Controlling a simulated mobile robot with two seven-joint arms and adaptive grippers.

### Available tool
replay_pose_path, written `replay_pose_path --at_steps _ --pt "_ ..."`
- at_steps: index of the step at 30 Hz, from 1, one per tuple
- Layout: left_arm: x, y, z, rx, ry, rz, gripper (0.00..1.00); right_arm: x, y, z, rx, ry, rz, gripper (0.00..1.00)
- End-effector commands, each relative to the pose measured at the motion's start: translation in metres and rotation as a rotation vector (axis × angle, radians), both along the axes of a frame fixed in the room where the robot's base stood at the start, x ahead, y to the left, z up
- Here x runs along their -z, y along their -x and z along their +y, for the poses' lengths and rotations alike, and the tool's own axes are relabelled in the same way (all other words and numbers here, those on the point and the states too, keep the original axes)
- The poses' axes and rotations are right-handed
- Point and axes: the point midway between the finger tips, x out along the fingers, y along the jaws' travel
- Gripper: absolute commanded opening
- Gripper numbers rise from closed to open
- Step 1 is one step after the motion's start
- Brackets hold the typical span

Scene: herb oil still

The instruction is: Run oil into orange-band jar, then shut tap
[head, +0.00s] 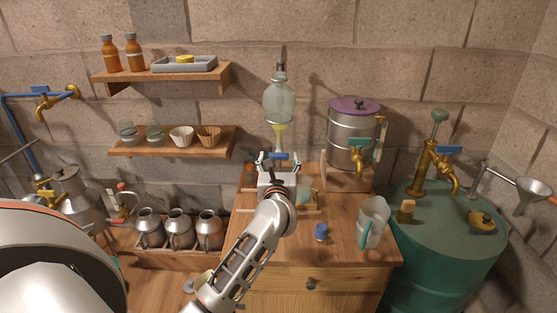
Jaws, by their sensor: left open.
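A glass separating vessel (279,100) stands upright at the back of the wooden cabinet. Yellow oil (279,133) shows in its narrow lower part. A blue tap handle (279,156) shows below the oil, lying crosswise in the picture. My left gripper (279,161) is open, its fingers to either side of the blue handle; I cannot tell whether they touch it. The gripper and wrist hide the spout and most of what stands below. A pale glass jar (305,196) partly shows right of my wrist. I cannot make out an orange band. My right gripper is not in view.
A blue cap (321,232) and a clear jug (373,221) stand on the cabinet top (340,247). A steel urn (352,138) with a brass tap is behind. A green drum (445,245) stands right. Metal jugs (179,228) are left, below wall shelves (172,148).

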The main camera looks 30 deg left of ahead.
Motion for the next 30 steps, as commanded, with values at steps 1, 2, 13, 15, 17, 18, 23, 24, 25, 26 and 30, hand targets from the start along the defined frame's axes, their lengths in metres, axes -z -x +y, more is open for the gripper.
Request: replay_pose_path --at_steps 1,2,13,15,17,18,23,24,25,26,30 --pt "0.000 0.000 0.000 0.000 0.000 0.000 0.61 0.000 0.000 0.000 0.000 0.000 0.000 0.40" --pt "0.000 0.000 0.000 0.000 0.000 0.000 0.61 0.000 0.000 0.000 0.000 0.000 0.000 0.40" --pt "0.000 0.000 0.000 0.000 0.001 -0.001 0.23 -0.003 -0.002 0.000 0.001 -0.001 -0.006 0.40" --pt "0.000 0.000 0.000 0.000 0.007 -0.004 0.23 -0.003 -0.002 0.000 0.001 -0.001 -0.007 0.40" --pt "0.001 0.000 0.000 0.000 0.016 -0.011 0.23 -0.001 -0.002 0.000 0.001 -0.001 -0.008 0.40" --pt "0.001 0.000 0.000 0.000 0.024 -0.016 0.23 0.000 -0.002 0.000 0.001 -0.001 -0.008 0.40" --pt "0.002 0.000 0.000 -0.001 0.085 -0.053 0.23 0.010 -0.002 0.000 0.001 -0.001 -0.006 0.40" --pt "0.003 0.000 0.000 -0.001 0.108 -0.067 0.23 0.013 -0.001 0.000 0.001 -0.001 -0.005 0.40" --pt "0.003 0.000 0.000 -0.001 0.126 -0.077 0.23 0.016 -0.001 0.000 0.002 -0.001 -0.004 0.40" --pt "0.003 0.000 0.000 -0.001 0.145 -0.089 0.23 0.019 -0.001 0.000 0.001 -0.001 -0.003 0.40" --pt "0.005 0.000 0.000 0.000 0.247 -0.151 0.23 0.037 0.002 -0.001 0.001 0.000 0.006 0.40"
